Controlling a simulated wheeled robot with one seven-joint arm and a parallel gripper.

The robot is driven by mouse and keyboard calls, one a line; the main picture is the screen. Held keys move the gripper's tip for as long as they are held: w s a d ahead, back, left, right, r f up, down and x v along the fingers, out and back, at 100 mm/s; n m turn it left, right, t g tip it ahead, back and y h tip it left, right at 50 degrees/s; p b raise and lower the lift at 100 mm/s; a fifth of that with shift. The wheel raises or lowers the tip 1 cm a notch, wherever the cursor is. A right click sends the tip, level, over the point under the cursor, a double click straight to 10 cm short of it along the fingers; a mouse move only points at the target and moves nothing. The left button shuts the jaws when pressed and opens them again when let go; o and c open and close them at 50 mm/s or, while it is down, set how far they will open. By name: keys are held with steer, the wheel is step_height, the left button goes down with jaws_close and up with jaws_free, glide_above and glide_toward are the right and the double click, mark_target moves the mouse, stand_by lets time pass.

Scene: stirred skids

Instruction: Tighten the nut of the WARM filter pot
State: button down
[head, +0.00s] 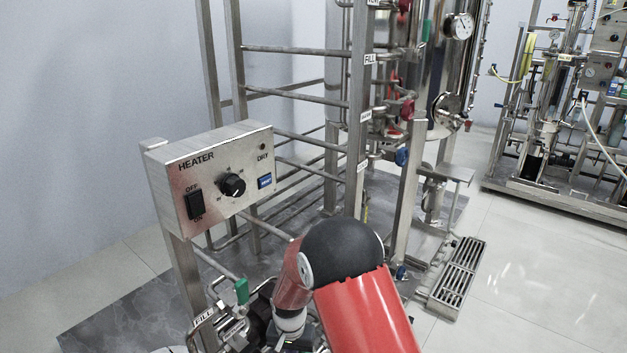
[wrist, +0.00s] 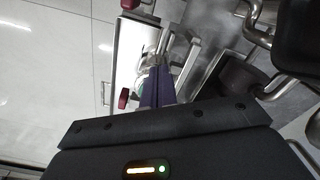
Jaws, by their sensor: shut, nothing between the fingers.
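My gripper (wrist: 158,74) shows in the wrist view as two dark purple fingers lying side by side, shut and empty. A shiny metal fitting (wrist: 168,44) with thin bars lies just beyond the fingertips; I cannot tell whether they touch it. A round, pale, partly hidden shape (wrist: 140,84) is beside the fingers on the left. I cannot make out which part is the WARM filter pot or its nut, and no WARM label is readable. In the head view my red arm with its black joint covers the lower middle, and the fingers are hidden.
A HEATER box (head: 215,178) with a switch and knob stands left on a steel frame. A green-handled valve (head: 241,291) is below it. In the wrist view, red handles (wrist: 123,98) and dark pipework (wrist: 240,78) flank the gripper. Open floor (head: 545,265) lies to the right.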

step_height(320, 180, up, 3)
steer(key=shift+f+p, duration=0.2)
steer(key=shift+p, duration=0.3)
steer(key=d+f, duration=0.3)
steer(key=f, duration=0.3)
steer(key=shift+s+d, duration=0.15)
steer(key=shift+d, duration=0.25)
steer(key=shift+w, duration=0.2)
stand_by(0.7)
